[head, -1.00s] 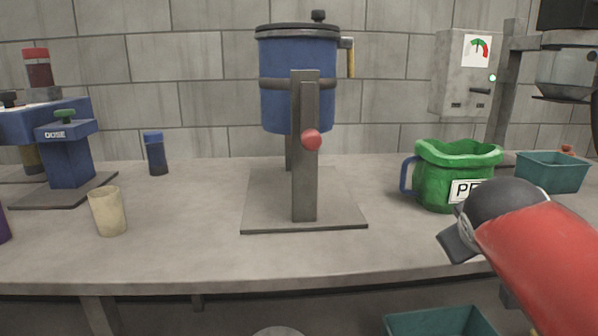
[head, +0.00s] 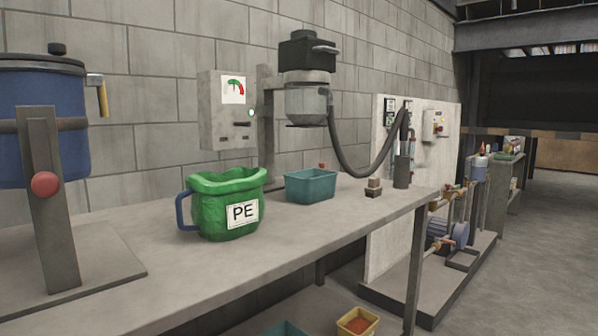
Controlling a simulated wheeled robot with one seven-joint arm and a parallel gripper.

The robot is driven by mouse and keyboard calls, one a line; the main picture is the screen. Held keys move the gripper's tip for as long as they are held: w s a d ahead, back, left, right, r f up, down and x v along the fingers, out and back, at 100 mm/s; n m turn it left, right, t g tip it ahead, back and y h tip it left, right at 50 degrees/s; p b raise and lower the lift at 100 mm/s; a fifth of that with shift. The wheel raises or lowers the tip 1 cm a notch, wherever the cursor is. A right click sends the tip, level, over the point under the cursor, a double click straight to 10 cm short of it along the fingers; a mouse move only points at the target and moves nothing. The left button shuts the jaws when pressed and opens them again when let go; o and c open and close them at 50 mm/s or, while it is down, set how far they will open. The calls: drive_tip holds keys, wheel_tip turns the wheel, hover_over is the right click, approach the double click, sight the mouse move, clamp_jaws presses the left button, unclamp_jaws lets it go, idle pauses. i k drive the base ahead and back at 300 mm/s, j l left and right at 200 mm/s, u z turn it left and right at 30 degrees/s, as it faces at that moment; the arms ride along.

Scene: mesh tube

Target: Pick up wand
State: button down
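A dark corrugated hose (head: 353,172) runs from the black-topped vacuum unit (head: 307,62) in a low loop and rises to the right. It leads to a thin dark piece (head: 404,128) that stands upright in a grey cylinder (head: 401,172) at the bench's far right end. This thin piece looks like the wand, but it is small and I cannot be certain. How deep it sits in the cylinder is hidden. My gripper is not in view.
The bench (head: 240,270) also carries a green PE jug (head: 226,203), a teal bin (head: 311,186), small brown blocks (head: 373,187) and a blue tank (head: 42,120) on a stand. A pump skid (head: 450,245) stands beyond the bench end. Open floor (head: 545,260) lies right.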

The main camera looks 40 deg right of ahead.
sight(404, 130)
drive_tip(key=z, duration=1.85)
drive_tip(key=u, duration=1.3)
drive_tip(key=z, duration=1.3)
drive_tip(key=i+z, duration=0.1)
drive_tip(key=z, duration=0.5)
